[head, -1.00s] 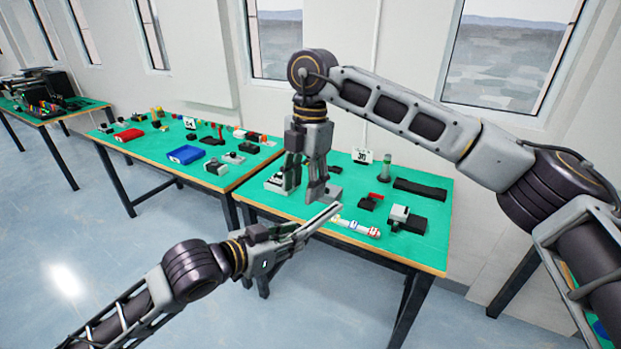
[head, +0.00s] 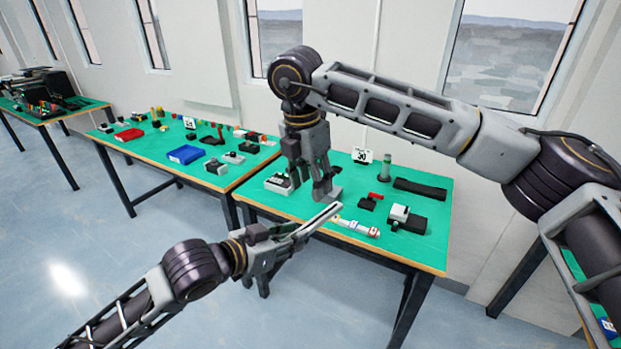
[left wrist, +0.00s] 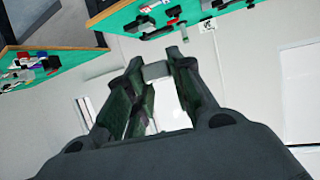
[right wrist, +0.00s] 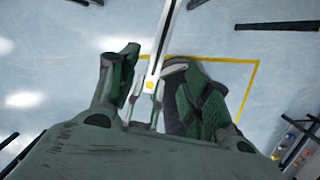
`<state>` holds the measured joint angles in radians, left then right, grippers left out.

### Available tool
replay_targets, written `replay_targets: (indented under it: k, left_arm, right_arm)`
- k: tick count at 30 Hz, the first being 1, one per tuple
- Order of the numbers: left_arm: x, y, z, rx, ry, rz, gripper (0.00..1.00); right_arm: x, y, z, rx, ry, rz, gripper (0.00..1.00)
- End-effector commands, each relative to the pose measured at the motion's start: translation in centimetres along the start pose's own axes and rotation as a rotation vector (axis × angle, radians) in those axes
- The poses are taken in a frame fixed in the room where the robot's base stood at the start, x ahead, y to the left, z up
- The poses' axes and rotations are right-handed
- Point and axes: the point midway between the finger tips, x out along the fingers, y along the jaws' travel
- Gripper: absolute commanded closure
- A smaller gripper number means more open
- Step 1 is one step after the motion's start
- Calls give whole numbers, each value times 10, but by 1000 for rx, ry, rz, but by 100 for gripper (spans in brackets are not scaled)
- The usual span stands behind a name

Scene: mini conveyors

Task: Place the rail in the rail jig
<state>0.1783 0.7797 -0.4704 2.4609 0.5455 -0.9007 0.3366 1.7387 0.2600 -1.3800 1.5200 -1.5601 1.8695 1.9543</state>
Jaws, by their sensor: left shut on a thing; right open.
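The rail (head: 322,216) is a slim pale bar with a dark groove. My left gripper (head: 298,234) is shut on it and holds it up in front of the right table, slanting up to the right. In the left wrist view, a pale block of it (left wrist: 156,71) shows between the fingertips. My right gripper (head: 326,195) is open just above the rail's far end. In the right wrist view, the rail (right wrist: 160,45) runs between its spread fingers (right wrist: 152,75); contact cannot be told. A long black fixture (head: 420,189) lies at the table's back right; whether it is the rail jig is unclear.
The right green table (head: 300,213) carries a striped white part (head: 356,228), a black-and-white device (head: 406,218), a small black-and-red part (head: 370,201), a green cylinder (head: 385,167) and a sign reading 30 (head: 362,155). A second crowded table (head: 150,166) stands to the left.

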Motion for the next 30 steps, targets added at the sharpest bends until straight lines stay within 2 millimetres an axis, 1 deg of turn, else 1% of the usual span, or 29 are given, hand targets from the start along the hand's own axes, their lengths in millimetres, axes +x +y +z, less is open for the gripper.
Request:
replay_targets:
  k: [5,24,30]
  left_arm:
    - [0,0,-1,0,2,0,100]
    - [0,0,-1,0,2,0,100]
    - [0,0,-1,0,2,0,100]
  right_arm:
    - [16,0,0,0,1,-1,52]
    - [92,0,0,0,2,-1,52]
    - [107,0,0,1,1,0,52]
